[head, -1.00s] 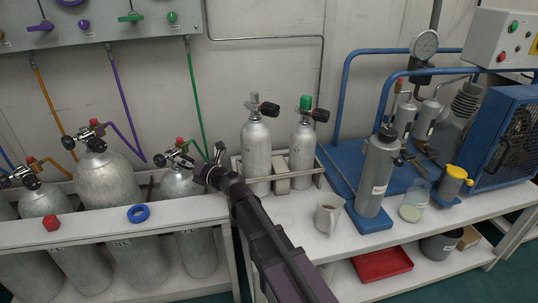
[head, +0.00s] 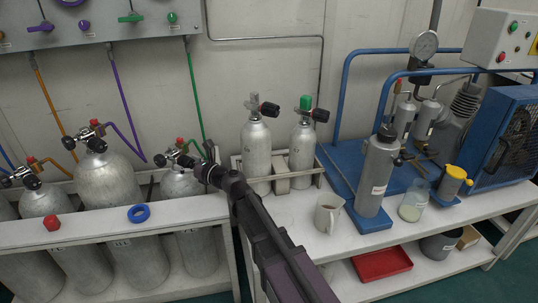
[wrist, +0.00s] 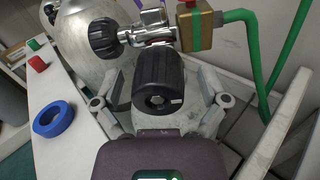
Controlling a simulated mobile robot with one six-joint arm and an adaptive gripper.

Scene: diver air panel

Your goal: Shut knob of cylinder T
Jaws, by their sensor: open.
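My gripper (wrist: 160,100) is open. In the wrist view its fingers stand on either side of a ribbed black knob (wrist: 158,82) whose end faces the camera, with a gap on both sides. This knob is on a valve with a second black knob (wrist: 103,38) to the left and a brass block with a green hose. In the head view my gripper (head: 210,165) is beside the valve of the rightmost rack cylinder (head: 182,186), under the green hose. The letter T is not readable on any cylinder, and my gripper partly hides this valve.
A blue ring (head: 138,213) and a red cap (head: 52,223) lie on the rack's front ledge. Two cylinders stand in a holder (head: 292,184) to the right, near a jug (head: 327,213) and a grey canister (head: 378,172). The green hose (wrist: 255,50) curves close on the right.

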